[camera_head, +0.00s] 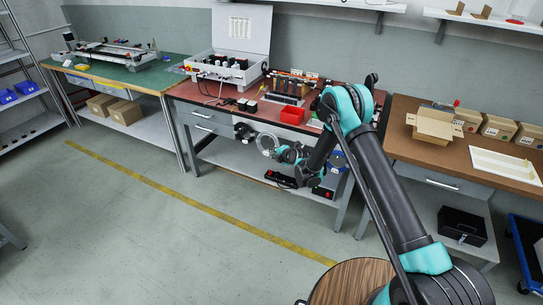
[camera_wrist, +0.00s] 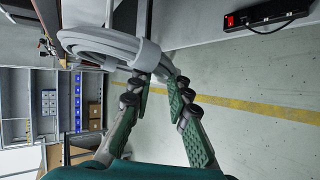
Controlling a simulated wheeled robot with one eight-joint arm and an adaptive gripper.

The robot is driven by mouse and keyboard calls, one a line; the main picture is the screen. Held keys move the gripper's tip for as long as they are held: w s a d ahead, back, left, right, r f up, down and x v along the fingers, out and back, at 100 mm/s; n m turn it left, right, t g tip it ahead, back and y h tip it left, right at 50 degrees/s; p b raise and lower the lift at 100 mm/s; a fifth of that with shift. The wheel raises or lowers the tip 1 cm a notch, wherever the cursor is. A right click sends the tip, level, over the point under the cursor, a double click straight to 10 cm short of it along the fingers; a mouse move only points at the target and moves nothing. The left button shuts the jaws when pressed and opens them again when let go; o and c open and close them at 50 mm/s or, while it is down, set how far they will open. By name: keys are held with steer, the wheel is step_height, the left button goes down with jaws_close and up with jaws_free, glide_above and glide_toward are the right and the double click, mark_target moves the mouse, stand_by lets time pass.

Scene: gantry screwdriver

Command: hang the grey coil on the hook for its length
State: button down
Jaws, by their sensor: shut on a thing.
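The grey coil (camera_wrist: 105,42) is a pale grey bundle of looped cable with a wide band (camera_wrist: 148,55) around it. My gripper (camera_wrist: 158,84) is shut on the coil at its near end, by the band; the exact contact is partly hidden by the fingers. In the head view the coil (camera_head: 265,143) is a small pale ring in front of the red-topped bench, at the end of my gripper (camera_head: 280,151). A dark bundle (camera_head: 244,131) is at the bench front just left of it. I cannot make out the hook or any length label.
The red-topped bench (camera_head: 225,92) carries an open case (camera_head: 228,68) and a red bin (camera_head: 292,113). A black power strip (camera_head: 281,179) lies on its lower shelf. A blue ring (camera_head: 338,159) shows beside my arm. The floor (camera_head: 130,220) in front is clear.

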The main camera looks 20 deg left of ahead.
steer(key=shift+w+d+f, duration=0.1)
steer(key=shift+w+f, duration=0.05)
steer(key=shift+w, duration=1.25)
steer(key=shift+w+f, duration=0.45)
steer(key=shift+w, duration=0.05)
steer(key=c, duration=1.4)
jaws_free()
steer(key=shift+o, duration=0.2)
steer(key=shift+d, duration=0.1)
